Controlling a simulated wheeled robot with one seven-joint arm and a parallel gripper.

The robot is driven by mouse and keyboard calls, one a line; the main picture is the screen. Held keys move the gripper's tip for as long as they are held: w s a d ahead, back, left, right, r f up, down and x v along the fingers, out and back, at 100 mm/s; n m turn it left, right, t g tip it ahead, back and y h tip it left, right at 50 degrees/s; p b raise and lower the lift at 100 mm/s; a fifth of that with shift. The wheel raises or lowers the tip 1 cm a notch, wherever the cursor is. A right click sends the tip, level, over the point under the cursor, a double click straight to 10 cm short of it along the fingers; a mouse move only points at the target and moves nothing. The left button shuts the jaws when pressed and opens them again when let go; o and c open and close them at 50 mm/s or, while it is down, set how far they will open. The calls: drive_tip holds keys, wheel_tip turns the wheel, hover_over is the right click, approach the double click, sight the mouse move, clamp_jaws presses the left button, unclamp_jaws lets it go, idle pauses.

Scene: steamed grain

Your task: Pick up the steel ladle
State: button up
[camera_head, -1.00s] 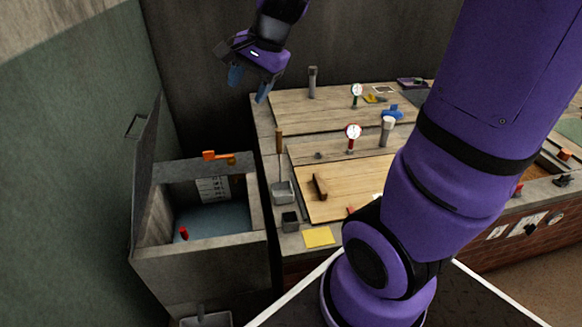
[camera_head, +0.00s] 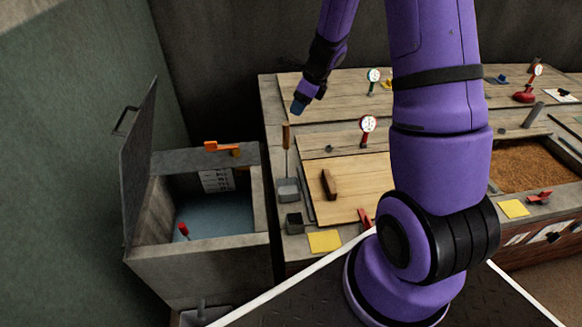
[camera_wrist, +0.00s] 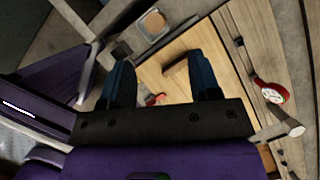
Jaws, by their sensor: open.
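A long-handled metal tool with a square scoop (camera_head: 288,190) and an upright wooden handle, which looks like the steel ladle, stands at the left edge of the counter. My gripper (camera_head: 299,106) is above the counter, close over the handle's top in the head view, and touches nothing that I can see. In the wrist view my gripper (camera_wrist: 160,75) has its two blue fingers wide apart with nothing between them. There the scoop (camera_wrist: 142,30) shows beyond the fingers, with the handle's end (camera_wrist: 154,20) seen from above.
A small dark square cup (camera_head: 293,223) and a yellow sheet (camera_head: 324,242) are near the scoop. A wooden block (camera_head: 328,184) lies on the pale board (camera_head: 352,205). A red gauge (camera_head: 367,126) stands behind. Left is an open-lidded tank (camera_head: 188,262) with an orange handle (camera_head: 220,147).

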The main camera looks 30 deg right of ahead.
sight(288, 124)
drive_tip(key=shift+a+x, duration=0.1)
drive_tip(key=shift+x, duration=2.45)
drive_tip(key=shift+a+x, duration=0.15)
drive_tip(key=shift+x, duration=2.45)
drive_tip(key=shift+s+r, duration=0.1)
drive_tip(key=shift+s, duration=0.05)
clamp_jaws()
